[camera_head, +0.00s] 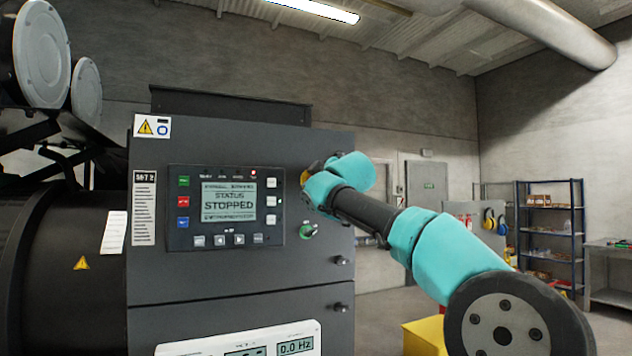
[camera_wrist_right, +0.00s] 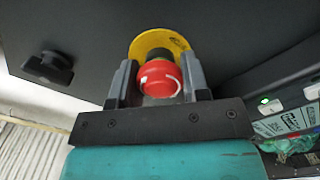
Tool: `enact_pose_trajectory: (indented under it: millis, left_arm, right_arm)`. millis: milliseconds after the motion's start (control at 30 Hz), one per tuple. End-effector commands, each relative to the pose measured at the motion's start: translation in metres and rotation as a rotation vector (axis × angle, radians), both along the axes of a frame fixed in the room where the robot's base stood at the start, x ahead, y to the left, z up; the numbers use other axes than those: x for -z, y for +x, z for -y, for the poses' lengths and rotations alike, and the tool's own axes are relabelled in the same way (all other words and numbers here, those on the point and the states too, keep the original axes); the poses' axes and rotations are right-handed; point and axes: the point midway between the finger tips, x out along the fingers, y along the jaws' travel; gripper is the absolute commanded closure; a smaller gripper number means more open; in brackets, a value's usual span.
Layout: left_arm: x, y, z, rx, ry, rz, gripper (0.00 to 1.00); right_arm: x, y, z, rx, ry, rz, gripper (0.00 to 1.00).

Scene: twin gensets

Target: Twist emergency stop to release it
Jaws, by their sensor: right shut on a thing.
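The emergency stop is a red mushroom button (camera_wrist_right: 160,79) with a white arrow mark and a yellow ring (camera_wrist_right: 158,43) behind it, on the dark panel. In the right wrist view the two fingers of my right gripper (camera_wrist_right: 158,76) stand on either side of the red head, shut on it. In the head view my right gripper (camera_head: 311,181) is at the right side of the control panel, where a bit of the yellow ring (camera_head: 304,177) shows; the red head is hidden there by the arm. My left gripper is in neither view.
The dark cabinet (camera_head: 240,275) carries a display (camera_head: 228,200) reading STATUS STOPPED, with several buttons around it. A green-lit selector (camera_head: 308,230) sits just below my right gripper, and black latches (camera_head: 341,261) line the right edge. Shelves (camera_head: 550,225) stand far right.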

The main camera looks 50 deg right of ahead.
Motion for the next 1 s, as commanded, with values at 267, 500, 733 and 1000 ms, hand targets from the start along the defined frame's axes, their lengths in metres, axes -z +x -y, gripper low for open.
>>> enact_pose_trajectory:
  millis: [267, 500, 733, 1000]
  left_arm:
    - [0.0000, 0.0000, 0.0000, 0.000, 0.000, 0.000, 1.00]
    - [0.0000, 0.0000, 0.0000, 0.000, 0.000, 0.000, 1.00]
    - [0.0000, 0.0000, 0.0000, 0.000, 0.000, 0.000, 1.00]
    - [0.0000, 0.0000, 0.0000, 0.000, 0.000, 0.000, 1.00]
  right_arm:
    - [0.0000, 0.0000, 0.0000, 0.000, 0.016, 0.007, 0.81]
    - [0.0000, 0.0000, 0.0000, 0.000, 0.014, 0.006, 0.51]
    - [0.0000, 0.0000, 0.0000, 0.000, 0.014, 0.006, 0.32]
    - [-0.0002, -0.0012, -0.0004, 0.000, 0.014, 0.006, 0.32]
